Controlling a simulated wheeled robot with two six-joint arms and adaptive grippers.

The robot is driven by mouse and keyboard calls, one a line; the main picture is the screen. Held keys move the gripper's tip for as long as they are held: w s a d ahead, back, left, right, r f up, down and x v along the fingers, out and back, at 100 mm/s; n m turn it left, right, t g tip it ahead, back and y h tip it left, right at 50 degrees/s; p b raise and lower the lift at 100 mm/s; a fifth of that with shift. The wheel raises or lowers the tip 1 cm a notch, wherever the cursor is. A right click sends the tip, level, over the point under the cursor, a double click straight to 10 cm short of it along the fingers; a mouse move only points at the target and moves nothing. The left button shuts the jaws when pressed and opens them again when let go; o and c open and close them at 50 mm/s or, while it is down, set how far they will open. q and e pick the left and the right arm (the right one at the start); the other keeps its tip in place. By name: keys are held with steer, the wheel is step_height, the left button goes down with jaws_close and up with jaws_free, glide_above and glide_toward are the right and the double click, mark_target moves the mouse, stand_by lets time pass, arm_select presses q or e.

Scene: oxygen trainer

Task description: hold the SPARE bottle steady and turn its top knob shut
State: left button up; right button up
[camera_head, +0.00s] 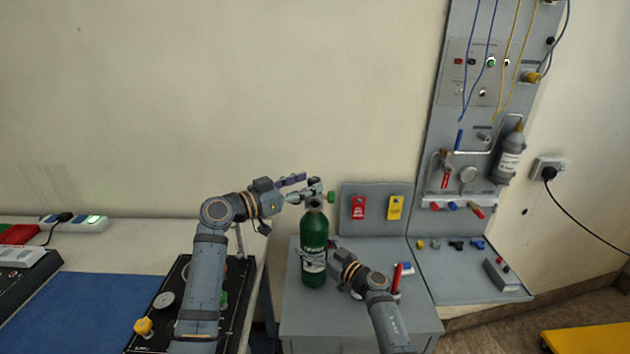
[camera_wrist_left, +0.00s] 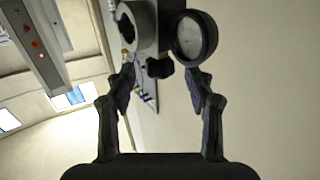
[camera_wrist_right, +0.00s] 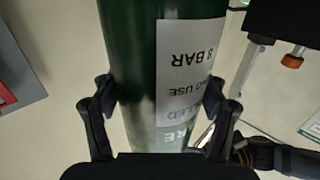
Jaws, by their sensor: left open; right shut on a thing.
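The green SPARE bottle (camera_head: 314,262) stands upright on the grey cabinet, with a white label on its body. My right gripper (camera_wrist_right: 160,97) is shut on the bottle's body from the right, one finger on each side of the label area. My left gripper (camera_head: 306,188) is open at the height of the bottle's valve, coming in from the left. In the left wrist view, a black knob (camera_wrist_left: 159,68) and a round gauge (camera_wrist_left: 194,38) show ahead of and between the open fingers (camera_wrist_left: 166,92). Whether the fingers touch the valve cannot be told.
The tall wall panel (camera_head: 437,165) with tubes and a grey bottle (camera_head: 511,155) stands at the right. A blue mat (camera_head: 80,310) lies at the left.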

mark_target(309, 183)
arm_select(q)
steer(key=shift+x, duration=1.55)
jaws_close()
